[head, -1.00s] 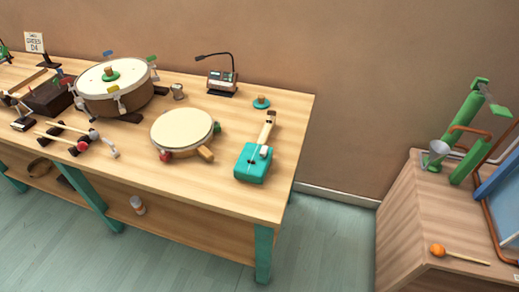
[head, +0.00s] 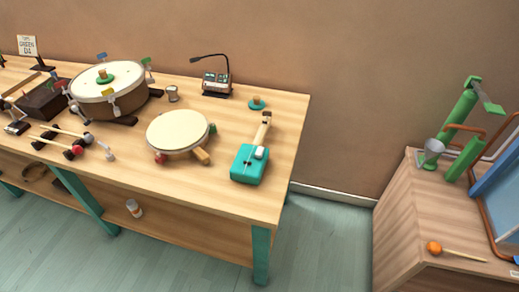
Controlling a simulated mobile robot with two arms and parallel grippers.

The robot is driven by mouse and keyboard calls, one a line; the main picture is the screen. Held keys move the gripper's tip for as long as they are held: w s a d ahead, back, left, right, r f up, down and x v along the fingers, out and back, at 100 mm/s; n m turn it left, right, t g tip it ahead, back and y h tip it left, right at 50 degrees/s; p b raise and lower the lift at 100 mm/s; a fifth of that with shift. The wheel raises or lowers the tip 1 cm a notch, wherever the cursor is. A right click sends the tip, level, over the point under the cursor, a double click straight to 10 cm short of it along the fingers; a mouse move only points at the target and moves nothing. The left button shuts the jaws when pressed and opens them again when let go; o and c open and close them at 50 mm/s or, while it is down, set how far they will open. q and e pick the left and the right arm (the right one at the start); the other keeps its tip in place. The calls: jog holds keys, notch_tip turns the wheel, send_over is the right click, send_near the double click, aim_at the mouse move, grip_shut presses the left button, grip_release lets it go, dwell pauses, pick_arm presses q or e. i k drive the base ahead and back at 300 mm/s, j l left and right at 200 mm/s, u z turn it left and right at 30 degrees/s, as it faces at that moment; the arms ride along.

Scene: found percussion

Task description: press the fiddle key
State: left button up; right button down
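The fiddle (head: 248,164) has a teal box body and a wooden neck (head: 262,132). It lies near the right end of the wooden table, with its neck pointing to the back. A small whitish piece (head: 260,153) sits where the neck meets the body; I cannot tell whether this is the key. Neither of my grippers shows in the head view.
A drum with colored tabs (head: 108,90), a flat round drum (head: 178,131), a desk microphone (head: 216,82) and a teal knobbed disc (head: 257,103) stand on the table (head: 215,195). Mallets (head: 60,148) lie at left. A wooden cabinet (head: 400,210) stands right, across a floor gap.

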aim_at(261, 150)
jog(key=i+j, duration=0.1)
jog(key=j, duration=0.55)
jog(key=i+j+z, duration=0.1)
jog(key=j, duration=1.25)
jog(key=i+z, duration=0.05)
